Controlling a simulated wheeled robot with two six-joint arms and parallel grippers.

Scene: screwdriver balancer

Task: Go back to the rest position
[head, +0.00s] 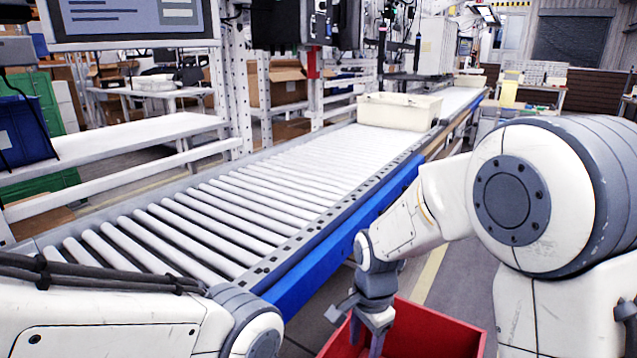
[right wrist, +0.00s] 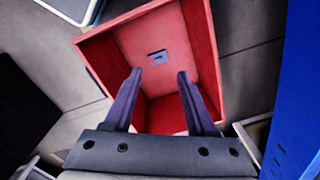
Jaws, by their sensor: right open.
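My right gripper (head: 358,328) hangs low over a red bin (head: 430,330) beside the conveyor in the head view. In the right wrist view its two dark fingers (right wrist: 159,76) are spread apart with nothing between them, pointing down into the red bin (right wrist: 118,15). A small blue-grey piece (right wrist: 157,57) shows on the bin's bottom, apart from the fingers; I cannot tell what it is. My left arm crosses the lower left of the head view, but its gripper is outside the picture.
A roller conveyor (head: 235,200) with a blue side rail (head: 310,270) runs beside my right arm. A cream tote (head: 398,110) sits farther along it. A screen (head: 130,18) hangs at upper left, above a white shelf (head: 110,140) and a blue bin (head: 22,130).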

